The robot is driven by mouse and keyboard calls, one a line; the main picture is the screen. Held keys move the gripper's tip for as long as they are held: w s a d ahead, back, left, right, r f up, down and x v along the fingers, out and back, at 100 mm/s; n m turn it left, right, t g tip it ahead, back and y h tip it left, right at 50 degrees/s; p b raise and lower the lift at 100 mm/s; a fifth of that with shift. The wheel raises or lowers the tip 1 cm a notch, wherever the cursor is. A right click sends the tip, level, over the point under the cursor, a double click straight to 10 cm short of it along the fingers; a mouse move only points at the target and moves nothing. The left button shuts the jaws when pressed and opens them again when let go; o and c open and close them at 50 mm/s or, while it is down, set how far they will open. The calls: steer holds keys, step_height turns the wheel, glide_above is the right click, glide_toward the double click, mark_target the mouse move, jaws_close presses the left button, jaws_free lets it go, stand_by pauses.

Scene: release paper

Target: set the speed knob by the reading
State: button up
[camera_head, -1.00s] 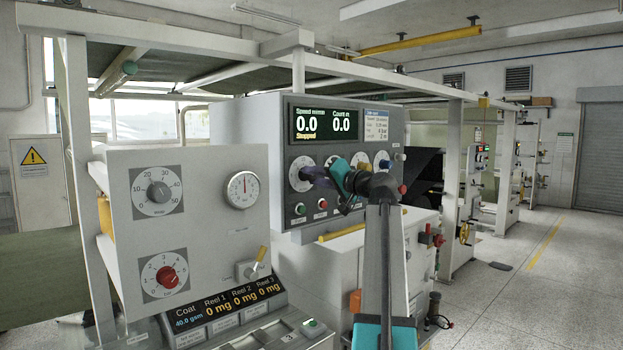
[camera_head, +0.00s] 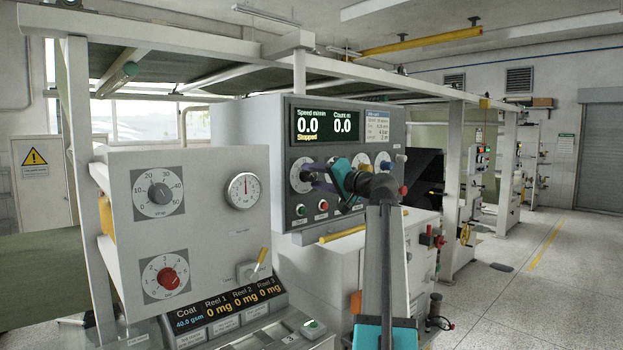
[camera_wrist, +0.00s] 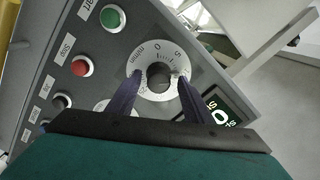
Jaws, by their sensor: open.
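The speed knob (camera_wrist: 159,76) is a dark knob on a white round dial marked in numbers, set in the grey panel. In the wrist view my gripper (camera_wrist: 156,92) is open, with one purple finger on each side of the knob; I cannot tell whether they touch it. In the head view the speed dial (camera_head: 301,175) is at the panel's left, and my gripper (camera_head: 310,173) reaches it from the right. The display (camera_head: 326,125) reads Speed 0.0, Count 0.0 and Stopped. A white card (camera_head: 378,126) right of it has text too small to read.
A green button (camera_head: 301,210) and a red button (camera_head: 322,205) sit below the dials. Another dial (camera_head: 383,161) is right of my wrist. Open floor lies right.

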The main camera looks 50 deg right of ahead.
steer(key=shift+s+f, duration=0.1)
steer(key=shift+s, duration=0.5)
steer(key=s+a+b, duration=0.1)
steer(key=s+b, duration=0.3)
steer(key=s, duration=0.8)
steer(key=shift+s, duration=0.35)
